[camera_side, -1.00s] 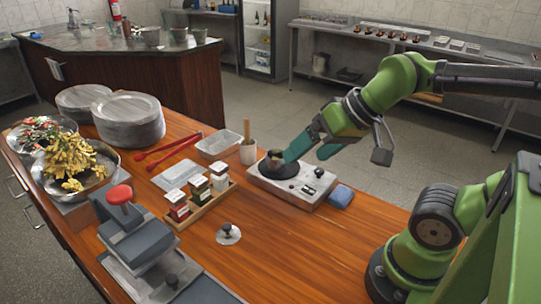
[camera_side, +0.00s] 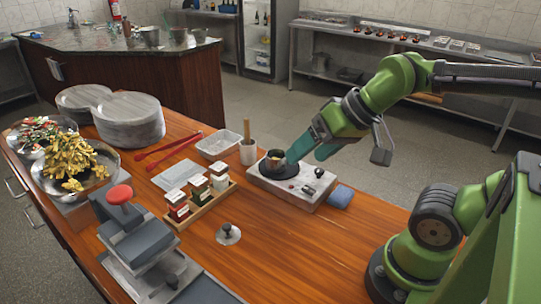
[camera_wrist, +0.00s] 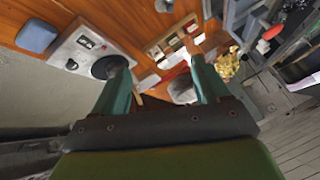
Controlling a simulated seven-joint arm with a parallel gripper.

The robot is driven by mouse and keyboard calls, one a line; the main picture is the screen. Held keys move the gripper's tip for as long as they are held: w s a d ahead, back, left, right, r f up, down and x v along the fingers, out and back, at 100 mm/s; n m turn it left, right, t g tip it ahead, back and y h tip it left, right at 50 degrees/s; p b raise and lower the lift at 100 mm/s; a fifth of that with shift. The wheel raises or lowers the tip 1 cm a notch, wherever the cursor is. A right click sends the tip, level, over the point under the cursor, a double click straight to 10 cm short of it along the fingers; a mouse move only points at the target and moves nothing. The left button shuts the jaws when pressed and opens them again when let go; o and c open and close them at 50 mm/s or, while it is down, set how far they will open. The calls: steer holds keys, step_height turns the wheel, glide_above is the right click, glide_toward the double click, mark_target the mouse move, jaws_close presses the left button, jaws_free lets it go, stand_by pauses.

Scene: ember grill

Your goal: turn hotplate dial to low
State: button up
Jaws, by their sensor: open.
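The hotplate (camera_side: 290,197) is a pale grey box on the wooden counter, with a round black burner on its left part. It also shows at upper left in the wrist view (camera_wrist: 66,50). A dark dial (camera_side: 319,173) and a smaller control (camera_side: 307,189) sit on the right part; I cannot read the setting.
A blue sponge (camera_side: 341,196) lies right of the hotplate. A cup with a pestle-like handle (camera_side: 248,152), a clear tray (camera_side: 218,145) and a spice rack (camera_side: 201,204) stand to its left. A small knobbed lid (camera_side: 228,234) lies in front. The front right counter is bare.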

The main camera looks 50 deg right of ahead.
mark_target(319, 170)
steer(key=w, duration=0.1)
steer(key=w+d+f+g, duration=0.2)
steer(key=w, duration=0.1)
steer(key=shift+d+h, duration=0.1)
steer(key=shift+h, duration=0.3)
steer(key=shift+c, duration=1.3)
steer(key=w+d+n+g+h, duration=0.4)
steer(key=w+d+n+g, duration=0.45)
steer(key=d+n, duration=0.45)
steer(key=x, duration=1.7)
steer(key=shift+w+a+f, duration=0.1)
steer(key=shift+w+f, duration=0.15)
steer(key=shift+c, duration=0.2)
steer(key=c, duration=1)
